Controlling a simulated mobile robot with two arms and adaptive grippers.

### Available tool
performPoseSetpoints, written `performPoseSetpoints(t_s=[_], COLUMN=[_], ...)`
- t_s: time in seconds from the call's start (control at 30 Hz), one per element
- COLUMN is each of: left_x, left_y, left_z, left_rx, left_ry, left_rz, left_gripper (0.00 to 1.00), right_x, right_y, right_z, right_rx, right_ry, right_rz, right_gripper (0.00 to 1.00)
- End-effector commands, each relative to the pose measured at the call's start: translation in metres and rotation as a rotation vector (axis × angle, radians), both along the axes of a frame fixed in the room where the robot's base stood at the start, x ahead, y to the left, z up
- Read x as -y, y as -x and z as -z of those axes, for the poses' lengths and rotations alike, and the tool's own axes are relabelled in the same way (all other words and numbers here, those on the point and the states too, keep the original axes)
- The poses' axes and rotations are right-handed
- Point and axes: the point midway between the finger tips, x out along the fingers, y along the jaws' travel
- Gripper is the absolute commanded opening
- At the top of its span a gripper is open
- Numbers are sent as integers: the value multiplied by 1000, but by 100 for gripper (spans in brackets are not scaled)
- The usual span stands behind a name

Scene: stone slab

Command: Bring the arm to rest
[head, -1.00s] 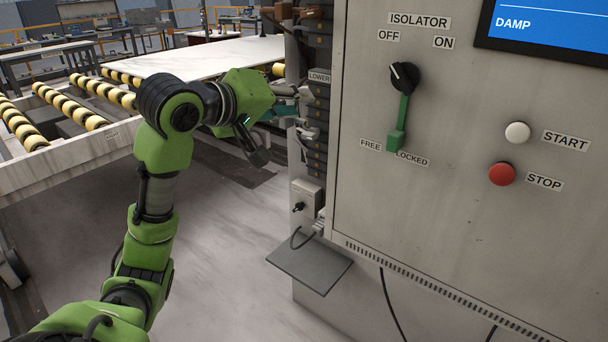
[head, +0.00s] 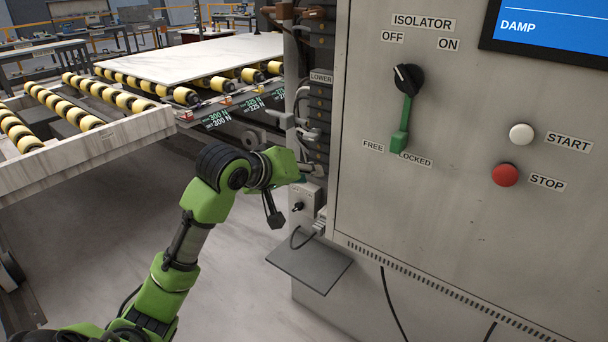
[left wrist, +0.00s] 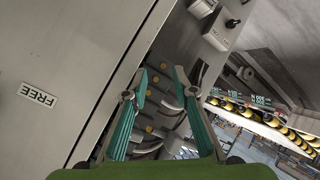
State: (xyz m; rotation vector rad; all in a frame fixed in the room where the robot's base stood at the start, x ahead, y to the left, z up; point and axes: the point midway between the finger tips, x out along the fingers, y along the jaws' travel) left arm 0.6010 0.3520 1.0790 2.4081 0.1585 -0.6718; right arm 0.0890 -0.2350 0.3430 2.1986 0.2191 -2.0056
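My left arm (head: 205,200) is green and black and comes up from the lower left in the head view. Its wrist (head: 270,165) is at the left side of the grey cabinet, just above a small switch box (head: 304,205). The gripper itself is mostly hidden behind the wrist there. In the left wrist view my left gripper (left wrist: 162,74) shows two teal fingers standing apart with nothing between them. Cabinet hardware lies beyond them. My right gripper is in neither view.
The cabinet (head: 450,230) carries an isolator handle (head: 402,120), a white start button (head: 521,134) and a red stop button (head: 504,174). A grey shelf (head: 310,268) juts out below the switch box. A pale slab (head: 200,58) lies on rollers behind. Open floor (head: 80,250) lies left.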

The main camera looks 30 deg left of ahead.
Motion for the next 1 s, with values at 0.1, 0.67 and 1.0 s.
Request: performPoseSetpoints(t_s=[0.1, 0.67, 1.0], left_x=[0, 1, 54], left_y=[-1, -1, 66], left_z=[5, 8, 148], left_rx=[-6, -10, -234], left_ry=[-3, -5, -210], left_rz=[2, 3, 161], left_gripper=[26, 26, 26], right_x=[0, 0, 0], right_y=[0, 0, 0], right_z=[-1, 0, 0], right_rx=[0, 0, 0], right_ry=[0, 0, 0], right_rz=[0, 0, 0], right_gripper=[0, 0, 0])
